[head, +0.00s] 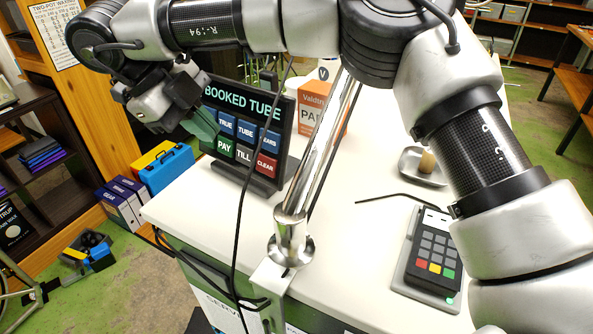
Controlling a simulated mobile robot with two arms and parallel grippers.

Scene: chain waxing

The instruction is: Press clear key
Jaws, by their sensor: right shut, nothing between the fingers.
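The till screen (238,120) stands on the counter, headed "BOOKED TUBE", with rows of blue, green and red keys. The red CLEAR key (266,166) is at the lower right of the screen, in plain view. My right gripper (206,130) is shut and empty. It is at the left side of the screen, over its left edge, well left of the CLEAR key. I cannot tell whether its tips touch the screen. My left gripper is not in view.
A shiny metal post (316,150) rises at the counter's front, right of the screen. A card terminal (433,256), an orange box (311,100) and a metal dish (419,172) are on the counter (347,217). Black cables hang in front.

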